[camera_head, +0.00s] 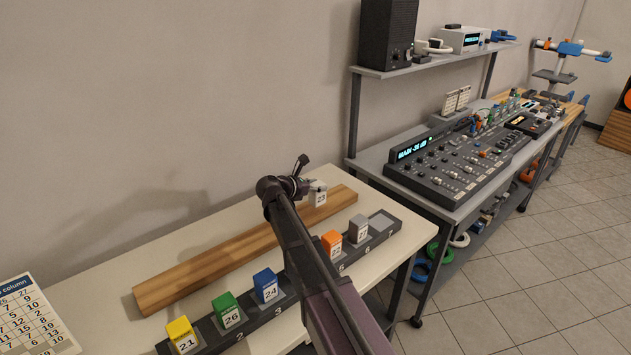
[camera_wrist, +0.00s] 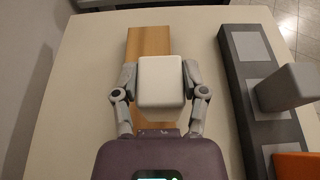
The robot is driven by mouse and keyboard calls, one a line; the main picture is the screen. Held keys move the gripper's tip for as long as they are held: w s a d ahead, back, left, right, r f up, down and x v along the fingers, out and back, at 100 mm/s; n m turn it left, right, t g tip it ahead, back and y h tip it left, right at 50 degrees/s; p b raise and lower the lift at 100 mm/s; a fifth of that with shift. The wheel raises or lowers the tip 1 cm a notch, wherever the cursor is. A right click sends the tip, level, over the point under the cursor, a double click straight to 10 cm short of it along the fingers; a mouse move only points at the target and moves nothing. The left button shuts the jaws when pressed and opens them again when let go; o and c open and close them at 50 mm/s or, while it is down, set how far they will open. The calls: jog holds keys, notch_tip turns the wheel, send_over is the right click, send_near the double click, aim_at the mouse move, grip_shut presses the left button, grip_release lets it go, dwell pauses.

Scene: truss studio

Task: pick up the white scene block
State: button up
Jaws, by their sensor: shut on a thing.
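The white scene block (camera_wrist: 161,82) is between the two fingers of my gripper (camera_wrist: 160,88) in the wrist view. The fingers are shut on its left and right sides. In the head view the white block (camera_head: 318,198) hangs at the end of my arm, over or near the right end of the wooden plank, with a number on its face. My gripper (camera_head: 306,187) there is partly hidden by my own arm. The wrist view shows the plank (camera_wrist: 147,42) behind and below the block. How high the block is held is hard to tell.
A dark numbered rack (camera_head: 310,268) holds yellow (camera_head: 181,335), green (camera_head: 227,309), blue (camera_head: 266,285), orange (camera_head: 332,243) and grey (camera_head: 358,229) blocks. Its right-end slot (camera_head: 381,221) is empty. The wooden plank (camera_head: 215,255) lies behind it. A mixing console (camera_head: 470,160) stands on the right bench.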

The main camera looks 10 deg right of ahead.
jog(key=s+r+p, duration=0.1)
jog(key=s, duration=1.2)
jog(key=shift+a, duration=0.15)
jog(key=shift+r, duration=0.2)
